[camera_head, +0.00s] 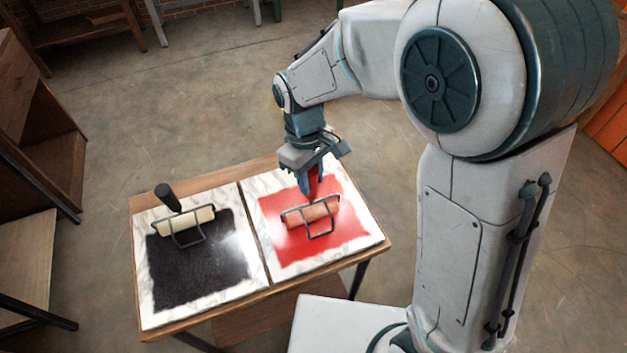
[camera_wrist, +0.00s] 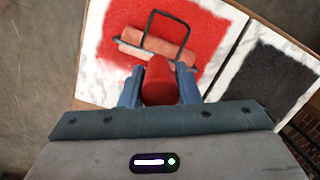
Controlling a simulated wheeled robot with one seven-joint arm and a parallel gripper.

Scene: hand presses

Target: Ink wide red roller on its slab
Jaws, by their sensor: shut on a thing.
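The red roller (camera_head: 312,214) has a red handle, a wire frame and a wide pinkish-red cylinder. It is over the red ink patch on the right marble slab (camera_head: 359,238). My gripper (camera_head: 312,186) is shut on its red handle from above. In the wrist view the handle (camera_wrist: 160,82) sits between my blue fingers (camera_wrist: 160,88), and the roller's cylinder (camera_wrist: 151,52) lies across the red ink (camera_wrist: 195,25). The cylinder appears to touch or nearly touch the slab; I cannot tell which.
A second roller (camera_head: 185,221) with a black handle and cream cylinder rests on the left slab (camera_head: 145,277) with black ink. Both slabs lie on a small wooden table (camera_head: 262,293). A wooden shelf unit (camera_head: 30,130) stands at the left.

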